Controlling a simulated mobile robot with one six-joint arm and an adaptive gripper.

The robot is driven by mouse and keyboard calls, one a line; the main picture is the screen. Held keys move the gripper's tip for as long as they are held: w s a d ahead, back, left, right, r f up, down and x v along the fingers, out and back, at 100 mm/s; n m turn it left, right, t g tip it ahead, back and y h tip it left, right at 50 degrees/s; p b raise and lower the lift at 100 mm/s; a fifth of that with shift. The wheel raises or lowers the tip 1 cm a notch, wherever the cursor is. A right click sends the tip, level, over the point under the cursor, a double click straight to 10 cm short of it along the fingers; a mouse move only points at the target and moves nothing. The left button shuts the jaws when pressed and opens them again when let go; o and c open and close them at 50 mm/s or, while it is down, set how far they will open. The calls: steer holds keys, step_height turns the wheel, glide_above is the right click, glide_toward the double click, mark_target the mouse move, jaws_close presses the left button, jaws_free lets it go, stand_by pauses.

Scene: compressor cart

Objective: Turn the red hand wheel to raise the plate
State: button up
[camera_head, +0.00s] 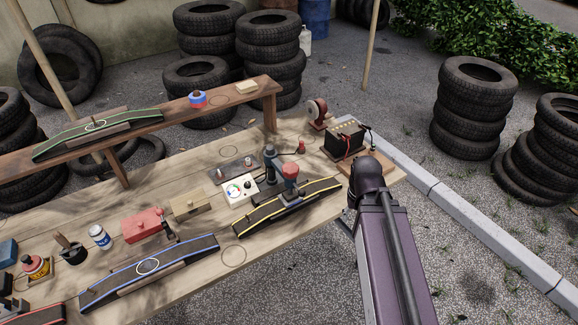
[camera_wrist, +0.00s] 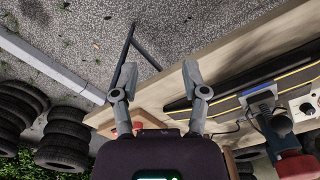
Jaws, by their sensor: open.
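My gripper (camera_wrist: 160,76) is open and empty in the wrist view, its two grey fingers spread over the table's edge and the paving. A red round-topped part (camera_head: 291,172) sits on a grey upright device beside the yellow-edged ramp in the head view; a red part also shows at the lower right of the wrist view (camera_wrist: 298,166), apart from my fingers. A red stand with a round pale-faced disc (camera_head: 317,112) is at the table's back right. I cannot tell which of these is the hand wheel, and I cannot make out the plate.
A raised shelf (camera_head: 165,112) runs along the back. Tyre stacks (camera_head: 472,105) stand beyond on open paving.

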steer(key=o, duration=0.5)
steer(key=shift+r, duration=0.1)
step_height(320, 180, up, 20)
steer(key=m+p, duration=2)
steer(key=m, duration=0.3)
glide_above(290, 167)
steer(key=shift+w, duration=0.1)
step_height(290, 167, down, 14)
steer(key=b, duration=1.3)
steer(key=shift+r+b, duration=0.1)
steer(key=shift+b, duration=0.2)
